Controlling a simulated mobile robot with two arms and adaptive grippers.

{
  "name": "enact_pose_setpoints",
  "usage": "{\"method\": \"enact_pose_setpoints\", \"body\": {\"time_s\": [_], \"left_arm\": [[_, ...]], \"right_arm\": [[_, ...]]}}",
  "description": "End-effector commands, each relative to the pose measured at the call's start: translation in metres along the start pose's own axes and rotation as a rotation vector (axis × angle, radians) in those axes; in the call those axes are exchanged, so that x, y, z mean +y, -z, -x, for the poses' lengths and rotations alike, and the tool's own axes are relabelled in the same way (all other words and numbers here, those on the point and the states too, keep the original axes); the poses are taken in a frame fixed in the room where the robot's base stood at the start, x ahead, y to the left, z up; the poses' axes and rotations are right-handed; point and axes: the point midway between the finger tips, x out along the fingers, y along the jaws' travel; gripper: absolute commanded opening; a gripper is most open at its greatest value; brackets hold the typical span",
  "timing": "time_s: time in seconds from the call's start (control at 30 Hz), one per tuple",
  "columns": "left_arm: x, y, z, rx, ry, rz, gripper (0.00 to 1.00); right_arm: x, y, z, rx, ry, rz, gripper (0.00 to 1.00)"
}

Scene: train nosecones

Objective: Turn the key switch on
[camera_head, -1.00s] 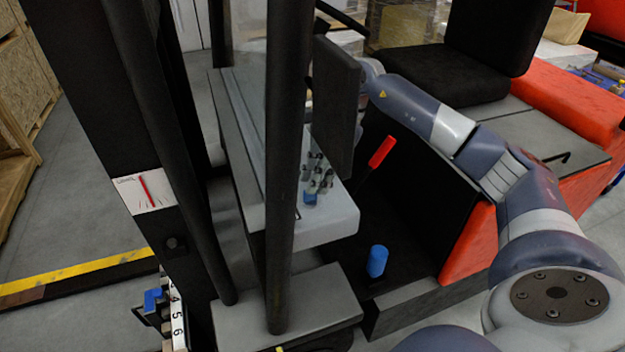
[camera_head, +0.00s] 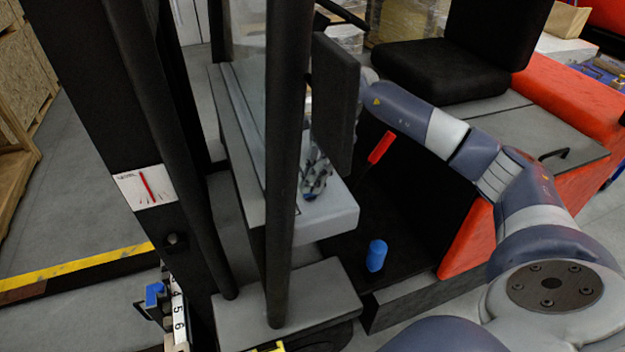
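A light grey console (camera_head: 335,218) stands behind the dark post. My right arm reaches in from the right and passes behind a black upright panel (camera_head: 335,100). Part of my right gripper (camera_head: 316,180) shows below that panel, low over the console top and close to its small controls. The gripper covers these controls, so I cannot make out the key switch or tell whether the fingers touch it. The finger opening is too small and hidden to read. My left gripper is not in view.
A dark post (camera_head: 281,200) stands in front of the console. A black seat (camera_head: 430,72) is behind my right arm. Open floor (camera_head: 75,220) lies at left.

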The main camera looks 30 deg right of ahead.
Motion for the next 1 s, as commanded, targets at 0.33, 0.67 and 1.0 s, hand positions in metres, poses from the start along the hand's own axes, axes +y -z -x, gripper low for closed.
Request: {"method": "enact_pose_setpoints", "body": {"time_s": [0.33, 0.67, 1.0], "left_arm": [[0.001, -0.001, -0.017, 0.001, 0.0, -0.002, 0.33], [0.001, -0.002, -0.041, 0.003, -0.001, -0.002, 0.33], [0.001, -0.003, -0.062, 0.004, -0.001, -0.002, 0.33]], "right_arm": [[0.0, 0.001, -0.002, -0.001, 0.064, -0.139, 0.0], [0.002, 0.001, -0.002, -0.001, 0.179, -0.413, 0.0], [0.003, -0.002, -0.001, -0.005, 0.304, -0.71, 0.0]]}}
